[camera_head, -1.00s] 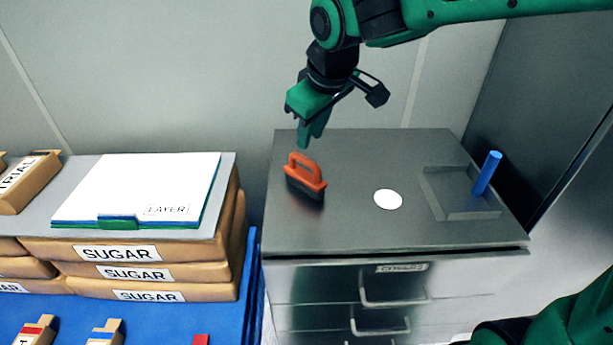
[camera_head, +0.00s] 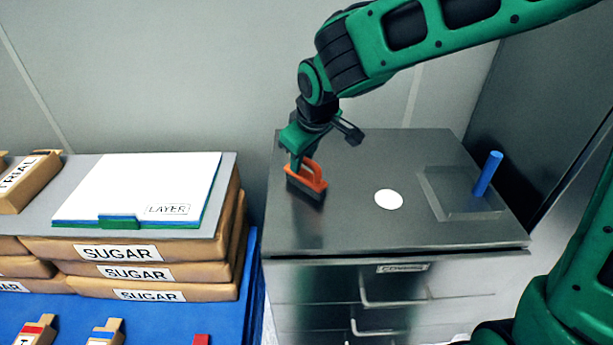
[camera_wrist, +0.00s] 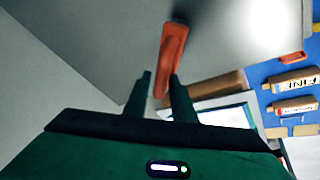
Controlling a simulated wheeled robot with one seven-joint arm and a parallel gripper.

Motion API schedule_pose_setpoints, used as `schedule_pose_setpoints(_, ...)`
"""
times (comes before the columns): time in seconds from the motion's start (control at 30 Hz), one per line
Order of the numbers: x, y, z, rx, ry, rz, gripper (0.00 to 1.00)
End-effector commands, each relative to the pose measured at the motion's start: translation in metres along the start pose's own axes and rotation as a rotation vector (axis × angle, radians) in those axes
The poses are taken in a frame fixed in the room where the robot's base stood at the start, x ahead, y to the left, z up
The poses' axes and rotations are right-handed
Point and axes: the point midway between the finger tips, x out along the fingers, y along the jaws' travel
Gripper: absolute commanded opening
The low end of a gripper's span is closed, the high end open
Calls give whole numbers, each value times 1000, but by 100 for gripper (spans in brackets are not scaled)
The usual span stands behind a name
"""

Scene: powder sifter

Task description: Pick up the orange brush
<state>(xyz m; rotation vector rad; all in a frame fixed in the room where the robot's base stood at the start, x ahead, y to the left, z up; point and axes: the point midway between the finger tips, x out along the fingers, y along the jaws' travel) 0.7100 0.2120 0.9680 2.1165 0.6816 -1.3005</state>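The orange brush (camera_head: 313,177) stands on the grey metal cabinet top (camera_head: 330,228) near its left side. It has an orange loop handle over a dark base. My gripper (camera_head: 296,166) is lowered to the brush's handle from behind and above in the head view. In the wrist view the two green fingers of my gripper (camera_wrist: 161,88) are spread, with the orange handle (camera_wrist: 171,55) showing between and beyond them. I see a gap between the fingers, and I cannot tell whether either one touches the handle. The dark base is mostly hidden in the wrist view.
A white disc (camera_head: 388,199) lies right of the brush. A shallow square tray (camera_head: 450,212) with an upright blue cylinder (camera_head: 487,174) is at the right. Stacked sugar bags (camera_head: 130,252) and a white board (camera_head: 140,187) stand left of the cabinet. The wall is close behind.

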Motion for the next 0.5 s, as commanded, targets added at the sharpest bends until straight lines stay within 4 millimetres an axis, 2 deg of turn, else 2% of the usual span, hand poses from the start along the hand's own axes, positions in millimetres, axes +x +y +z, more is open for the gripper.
schedule_pose_setpoints(0.27, 4, 0, 0, 0, 0, 1, 23)
schedule_pose_setpoints(0.3, 4, 0, 0, 0, 0, 1, 21)
schedule_pose_setpoints(0.4, 4, 0, 0, 0, 0, 1, 0)
schedule_pose_setpoints(0.5, 4, 0, 0, 0, 0, 1, 0)
